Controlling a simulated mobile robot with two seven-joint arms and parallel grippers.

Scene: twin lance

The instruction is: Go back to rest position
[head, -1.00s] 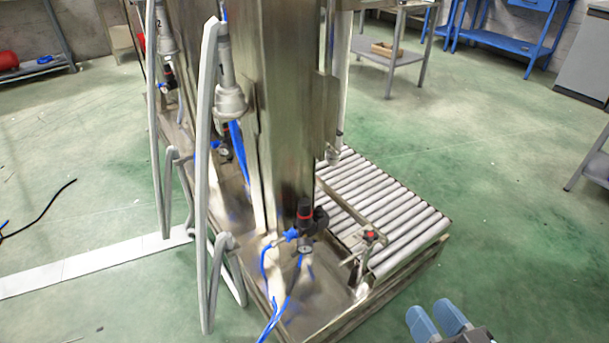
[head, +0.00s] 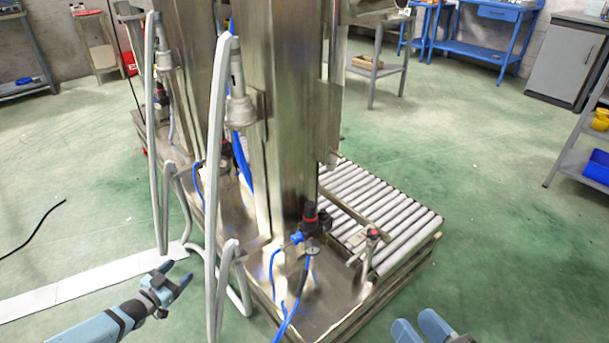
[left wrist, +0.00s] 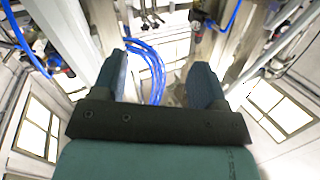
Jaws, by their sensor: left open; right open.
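My left gripper (head: 174,279) is in the lower left of the head view, its arm coming in from the left edge. It is open and empty, apart from the white hose frame to its right. In the left wrist view the two fingers (left wrist: 158,82) stand apart, with only the machine and blue hoses beyond them. My right gripper (head: 420,328) is at the bottom edge of the head view, right of centre. Its two blue fingers are apart and hold nothing. Much of the right arm is out of view.
A steel twin-column machine (head: 285,150) with white lances (head: 217,170) and blue hoses (head: 277,275) stands ahead. Its roller conveyor (head: 385,220) extends right. Blue benches (head: 490,45) and a grey cabinet (head: 570,60) stand behind.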

